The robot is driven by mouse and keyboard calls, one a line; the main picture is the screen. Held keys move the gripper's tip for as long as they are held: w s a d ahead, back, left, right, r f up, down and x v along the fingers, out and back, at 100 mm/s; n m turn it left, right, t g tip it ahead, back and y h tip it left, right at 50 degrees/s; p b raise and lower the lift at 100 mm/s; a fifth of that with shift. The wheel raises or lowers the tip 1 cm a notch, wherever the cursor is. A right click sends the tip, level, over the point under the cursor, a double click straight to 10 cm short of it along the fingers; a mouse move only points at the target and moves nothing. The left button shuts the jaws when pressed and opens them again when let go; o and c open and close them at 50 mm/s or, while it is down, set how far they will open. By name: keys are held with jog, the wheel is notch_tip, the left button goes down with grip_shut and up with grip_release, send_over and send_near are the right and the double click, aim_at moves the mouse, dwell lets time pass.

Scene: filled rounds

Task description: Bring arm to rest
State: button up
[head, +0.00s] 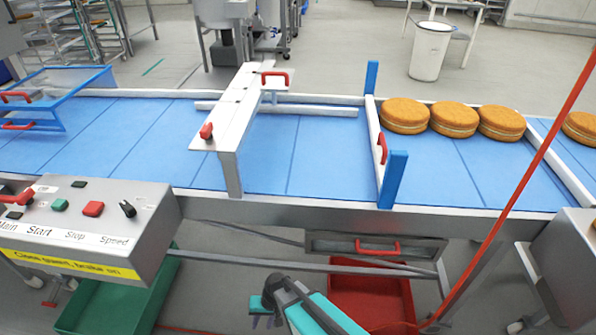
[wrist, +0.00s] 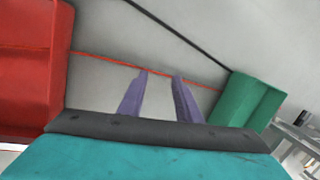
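My gripper (wrist: 160,78) shows in the wrist view as two purple-grey fingers that stand apart, with nothing between them but grey floor. In the head view my gripper (head: 262,316) is low at the bottom middle, in front of and below the conveyor's front edge. My teal arm reaches in from the bottom edge there. The gripper touches nothing that I can see.
The blue conveyor (head: 310,160) crosses the view, with filled rounds (head: 405,115) at its right. A control box (head: 85,225) stands front left. A red crate (head: 370,290) and a green crate (head: 110,305) are below. A red cord (head: 520,185) slants at the right.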

jog(key=s+d+r+g+h+p, duration=0.1)
jog(key=s+d, duration=0.3)
jog(key=d, duration=0.5)
jog(key=s+d+r+g+h+p, duration=0.1)
jog(key=s+d, duration=0.4)
jog(key=d, duration=0.5)
jog(key=s+d+r+m+g+h+p, duration=0.1)
jog(key=s+d+r+g+p, duration=0.1)
jog(key=d, duration=0.8)
jog(key=s+r+p, duration=0.1)
jog(key=s+r, duration=0.1)
jog(key=s, duration=0.1)
jog(key=shift+s+g, duration=0.15)
jog(key=shift+g, duration=0.15)
dwell(0.7)
